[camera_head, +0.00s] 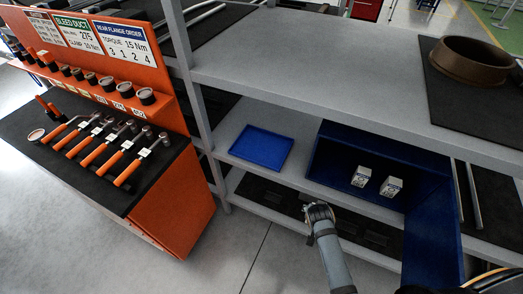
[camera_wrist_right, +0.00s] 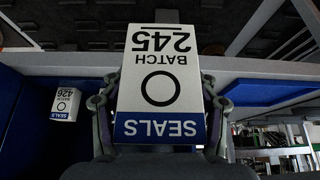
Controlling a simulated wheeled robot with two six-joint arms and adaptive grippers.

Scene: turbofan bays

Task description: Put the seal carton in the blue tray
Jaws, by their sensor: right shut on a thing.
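The seal carton (camera_wrist_right: 160,72), white with a blue band marked SEALS and BATCH 245, is between the fingers of my right gripper (camera_wrist_right: 156,98) in the right wrist view. The gripper is shut on it, and its print reads upside down. The blue tray (camera_head: 262,148) lies empty on the middle shelf, left of the blue bin.
Two white cartons (camera_head: 361,177) (camera_head: 391,187) stand in the dark blue bin (camera_head: 385,150). A carton marked 426 (camera_wrist_right: 65,104) shows in the wrist view. The upper shelf (camera_head: 300,75) overhangs the tray. An orange tool cart (camera_head: 180,205) stands left; a brown ring (camera_head: 470,60) is on the top.

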